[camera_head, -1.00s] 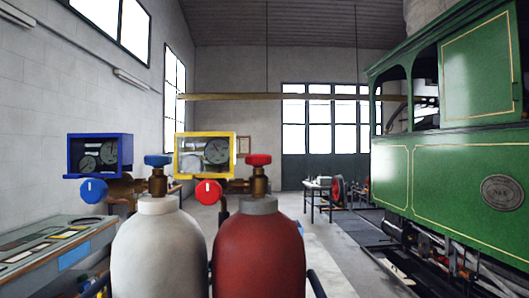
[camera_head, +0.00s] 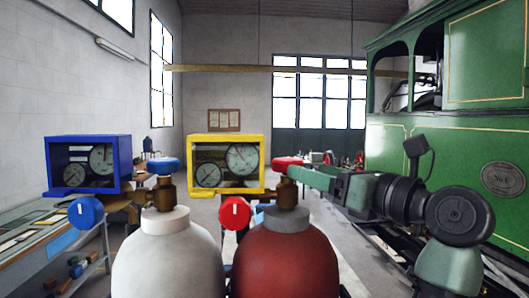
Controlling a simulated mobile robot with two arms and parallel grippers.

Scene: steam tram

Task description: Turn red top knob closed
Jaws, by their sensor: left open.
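The red top knob (camera_head: 286,161) sits on the brass valve (camera_head: 287,190) of the red cylinder (camera_head: 285,262). My left gripper (camera_head: 303,169) is open, with its fingers pointing left and its tips close by the right side of this knob. I cannot tell whether they touch it or lie around it. The arm behind it shows at the right of the picture. A second red knob (camera_head: 235,214) with a white mark faces me, lower and to the left. My right gripper is not in view.
A yellow gauge box (camera_head: 227,193) stands left of the red top knob. A white cylinder (camera_head: 167,265) with blue top knob (camera_head: 163,165), blue front knob (camera_head: 85,211) and blue gauge box (camera_head: 123,165) stands left. A green tram (camera_head: 440,140) fills the right.

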